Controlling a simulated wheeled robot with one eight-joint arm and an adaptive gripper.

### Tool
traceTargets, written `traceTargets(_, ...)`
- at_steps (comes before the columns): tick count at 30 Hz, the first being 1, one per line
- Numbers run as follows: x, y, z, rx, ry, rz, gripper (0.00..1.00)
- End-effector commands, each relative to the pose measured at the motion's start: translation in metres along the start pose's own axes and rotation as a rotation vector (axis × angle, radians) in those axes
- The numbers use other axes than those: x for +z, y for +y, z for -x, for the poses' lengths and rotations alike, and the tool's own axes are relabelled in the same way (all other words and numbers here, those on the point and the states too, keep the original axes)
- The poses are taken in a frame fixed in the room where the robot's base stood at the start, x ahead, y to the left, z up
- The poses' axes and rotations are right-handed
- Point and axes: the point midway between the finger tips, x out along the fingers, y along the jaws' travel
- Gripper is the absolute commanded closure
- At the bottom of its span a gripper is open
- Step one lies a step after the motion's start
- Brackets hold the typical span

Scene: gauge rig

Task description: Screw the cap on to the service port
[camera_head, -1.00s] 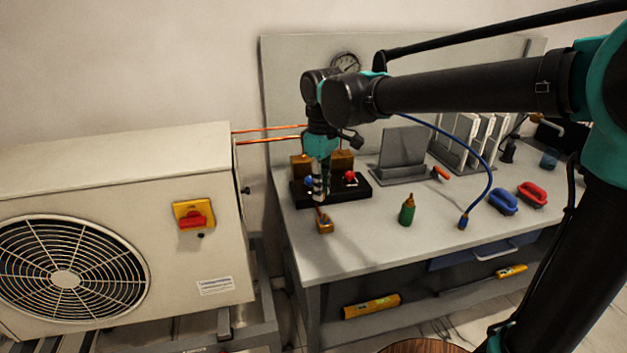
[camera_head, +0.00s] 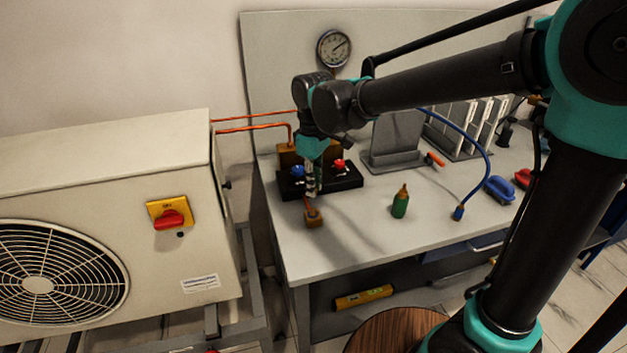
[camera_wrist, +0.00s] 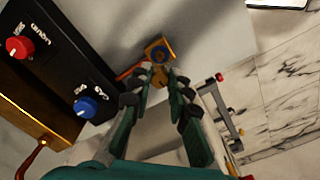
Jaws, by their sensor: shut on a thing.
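My gripper (camera_head: 312,192) points down over the front left of the bench, just behind and above a small brass block (camera_head: 314,218) with a copper pipe, which looks like the service port. In the wrist view my gripper's fingertips (camera_wrist: 160,82) are shut on a small brass-coloured piece (camera_wrist: 160,76), which I take to be the cap.
A black manifold (camera_head: 342,180) with red and blue knobs stands close behind my gripper. A green bottle (camera_head: 400,203) and a blue hose (camera_head: 487,150) are to the right. The outdoor unit (camera_head: 100,170) is at the left. The bench front is clear.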

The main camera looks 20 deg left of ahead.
Motion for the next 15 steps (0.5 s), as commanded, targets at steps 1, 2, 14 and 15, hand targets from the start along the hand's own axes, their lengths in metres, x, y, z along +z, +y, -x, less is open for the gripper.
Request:
traceTargets(1,0.0,0.0,-0.004,0.0,0.0,0.0,1.0)
traceTargets(2,0.0,0.0,-0.007,0.0,0.0,0.0,1.0)
traceTargets(14,0.0,0.0,-0.035,0.0,0.0,0.0,1.0)
traceTargets(15,0.0,0.0,-0.036,0.0,0.0,0.0,1.0)
